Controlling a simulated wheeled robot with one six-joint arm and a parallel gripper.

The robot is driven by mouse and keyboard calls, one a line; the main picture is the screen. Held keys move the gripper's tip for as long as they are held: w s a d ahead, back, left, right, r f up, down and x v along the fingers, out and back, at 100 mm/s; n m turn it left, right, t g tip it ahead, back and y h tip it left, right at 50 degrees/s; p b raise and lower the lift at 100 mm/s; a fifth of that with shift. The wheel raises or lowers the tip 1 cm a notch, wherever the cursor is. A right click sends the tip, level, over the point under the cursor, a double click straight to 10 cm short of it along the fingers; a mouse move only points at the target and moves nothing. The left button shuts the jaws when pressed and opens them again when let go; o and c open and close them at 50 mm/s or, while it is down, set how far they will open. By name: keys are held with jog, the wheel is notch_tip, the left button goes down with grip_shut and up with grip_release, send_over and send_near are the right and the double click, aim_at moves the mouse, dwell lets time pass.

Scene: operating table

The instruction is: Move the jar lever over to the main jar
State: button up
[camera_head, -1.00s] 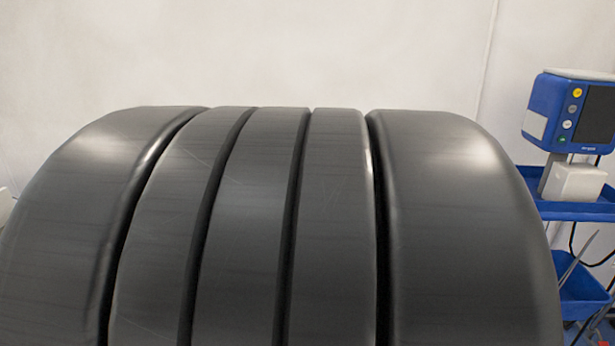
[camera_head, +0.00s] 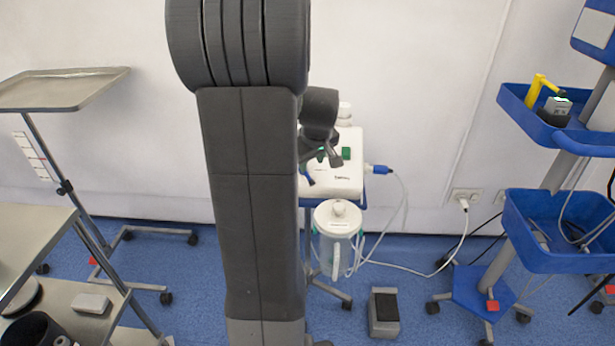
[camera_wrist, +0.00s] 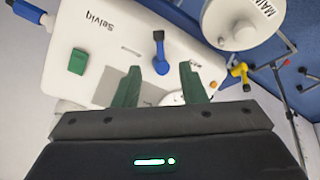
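In the wrist view the blue jar lever (camera_wrist: 160,62) sits on top of the white suction unit (camera_wrist: 105,45), its lower end pointing toward the gap between my fingers. My gripper (camera_wrist: 160,84) is open, one dark green finger to each side of that gap, with nothing held. The main jar (camera_wrist: 265,30) has a white lid marked "MAIN" and is at the upper right, apart from the lever. In the head view my gripper (camera_head: 325,158) is above the unit (camera_head: 340,182). A clear jar with a white lid (camera_head: 338,218) hangs at its front. My arm hides part of the unit.
A green switch (camera_wrist: 78,62) is on the unit. A blue connector (camera_head: 378,169) with a cable is at its right. A metal tray stand (camera_head: 65,88) is at left, a blue trolley (camera_head: 575,230) at right. A foot pedal (camera_head: 384,312) lies on the floor.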

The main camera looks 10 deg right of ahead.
aim_at(309, 177)
jog(key=b+x, duration=0.1)
jog(key=x, duration=0.8)
grip_shut()
